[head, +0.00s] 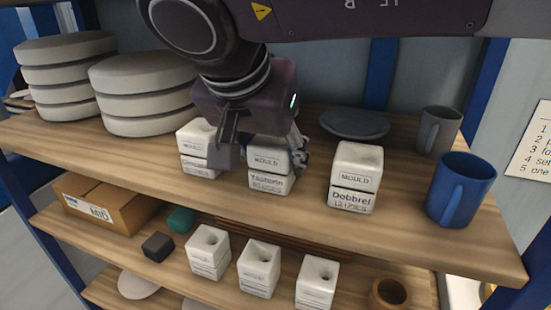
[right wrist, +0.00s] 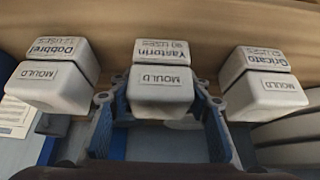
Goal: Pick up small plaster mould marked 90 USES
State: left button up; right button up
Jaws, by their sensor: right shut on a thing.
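A small white plaster mould (head: 268,181) is in the middle of the upper shelf row. Its label reads MOULD, then a name like Yastorin and a USES line that looks like 90. My right gripper (head: 263,152) comes down from above and is shut on this mould, a finger on either side. The right wrist view shows the same mould (right wrist: 161,92) between the blue-backed fingers (right wrist: 160,103). I cannot tell whether its base is clear of the shelf. A similar mould (head: 195,148) stands to the left, partly hidden by my gripper. My left gripper is not in view.
Right of the held mould stands another mould marked Dobbrel (head: 354,178), then a blue mug (head: 462,190) and a grey mug (head: 437,130). A grey plate (head: 354,123) lies behind. Stacked grey discs (head: 140,95) stand left. The lower shelf holds several moulds and a cardboard box (head: 105,205).

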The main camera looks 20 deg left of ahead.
jog(key=shift+w, duration=0.1)
jog(key=c, duration=0.4)
